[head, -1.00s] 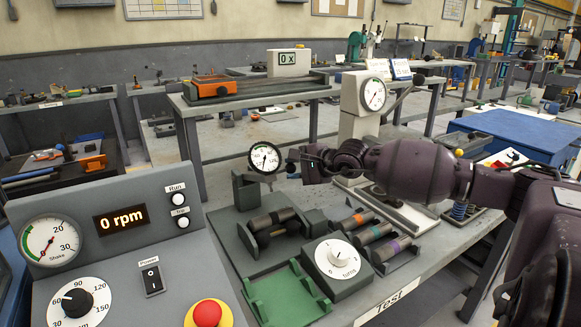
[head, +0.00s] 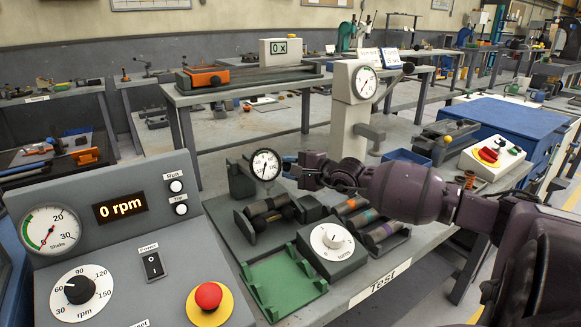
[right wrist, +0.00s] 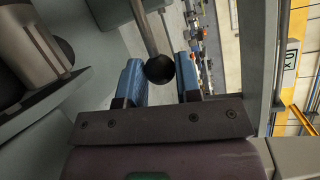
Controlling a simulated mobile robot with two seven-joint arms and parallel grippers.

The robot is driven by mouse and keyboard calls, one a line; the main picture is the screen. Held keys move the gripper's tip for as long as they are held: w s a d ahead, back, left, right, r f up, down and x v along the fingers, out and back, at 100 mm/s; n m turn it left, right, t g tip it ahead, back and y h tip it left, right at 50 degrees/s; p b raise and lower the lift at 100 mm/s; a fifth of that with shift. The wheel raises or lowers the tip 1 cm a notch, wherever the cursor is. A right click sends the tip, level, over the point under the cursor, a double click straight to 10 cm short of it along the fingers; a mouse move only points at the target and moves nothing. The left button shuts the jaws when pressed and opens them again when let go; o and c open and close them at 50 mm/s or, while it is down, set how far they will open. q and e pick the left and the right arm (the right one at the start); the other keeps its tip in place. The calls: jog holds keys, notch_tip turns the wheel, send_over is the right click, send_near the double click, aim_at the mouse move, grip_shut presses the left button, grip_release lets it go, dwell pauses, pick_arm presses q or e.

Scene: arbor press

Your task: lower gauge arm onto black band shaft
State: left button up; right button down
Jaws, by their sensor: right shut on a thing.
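The round white dial gauge (head: 265,164) is on the gauge arm at a dark upright stand (head: 240,178) on the bench. A shaft with a dark middle (head: 268,216) lies level in the cradle below it, with a visible gap between dial and shaft. My right gripper (head: 292,165) is right beside the dial. In the right wrist view, its blue fingers (right wrist: 160,80) are around a black ball knob (right wrist: 160,68) on a thin metal rod, shut on it. My left gripper is not in view.
Shafts with orange, teal and purple bands (head: 368,218) lie in a rack on the right. A green tray (head: 283,285) and a grey dial box (head: 332,250) stand in front. The rpm panel (head: 110,250) is at the left. A white press column (head: 348,128) rises behind my right arm.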

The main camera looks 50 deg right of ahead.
jog(key=c, duration=0.8)
grip_release()
jog(key=shift+r, duration=0.15)
jog(key=p+v, duration=0.2)
jog(key=v, duration=0.8)
jog(key=shift+s, duration=0.35)
jog(key=shift+d, duration=0.1)
